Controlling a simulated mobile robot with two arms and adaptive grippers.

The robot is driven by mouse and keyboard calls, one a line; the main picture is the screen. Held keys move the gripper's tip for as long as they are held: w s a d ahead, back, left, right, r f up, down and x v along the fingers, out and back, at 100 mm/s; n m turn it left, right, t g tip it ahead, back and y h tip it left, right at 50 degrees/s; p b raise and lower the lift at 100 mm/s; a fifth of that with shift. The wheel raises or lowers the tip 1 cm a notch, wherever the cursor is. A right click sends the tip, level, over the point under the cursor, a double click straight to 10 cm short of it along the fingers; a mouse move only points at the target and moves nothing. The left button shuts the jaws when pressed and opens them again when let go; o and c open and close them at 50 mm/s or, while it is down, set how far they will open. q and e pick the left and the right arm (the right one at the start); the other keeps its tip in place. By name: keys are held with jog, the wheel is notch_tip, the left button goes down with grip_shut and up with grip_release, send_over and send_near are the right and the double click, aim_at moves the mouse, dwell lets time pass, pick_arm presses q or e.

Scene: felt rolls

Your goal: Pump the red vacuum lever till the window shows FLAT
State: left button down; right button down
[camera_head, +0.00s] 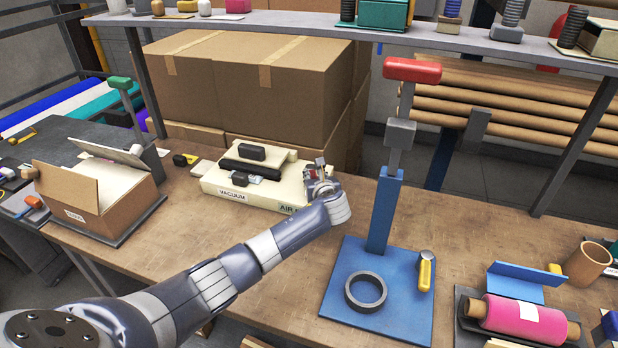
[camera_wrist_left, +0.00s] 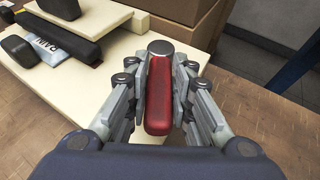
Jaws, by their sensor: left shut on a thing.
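The cream vacuum machine (camera_head: 215,183) stands on the wooden bench, with a VACUUM label (camera_head: 232,194) on its front. My left gripper (camera_head: 320,178) is at the machine's right end. In the left wrist view, its fingers (camera_wrist_left: 159,95) are shut on the red lever (camera_wrist_left: 158,112), one on each side. In the head view the lever is hidden by the gripper. A black bar (camera_head: 250,169) and a packet lie on top of the machine. My right gripper is not in view.
A blue press stand (camera_head: 385,215) with a red handle rises right of my left arm, a dark ring (camera_head: 366,291) on its base. A pink roll (camera_head: 520,317) lies at right. An open carton (camera_head: 95,195) stands at left, tall cartons (camera_head: 255,80) behind.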

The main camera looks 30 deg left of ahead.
pick_arm(q)
jog(key=shift+w+d+n+g+y, duration=0.25)
jog(key=shift+n+g+y, duration=0.25)
jog(key=shift+n+y, duration=0.2)
jog(key=c, duration=1.4)
grip_release()
jog(key=v, duration=1.2)
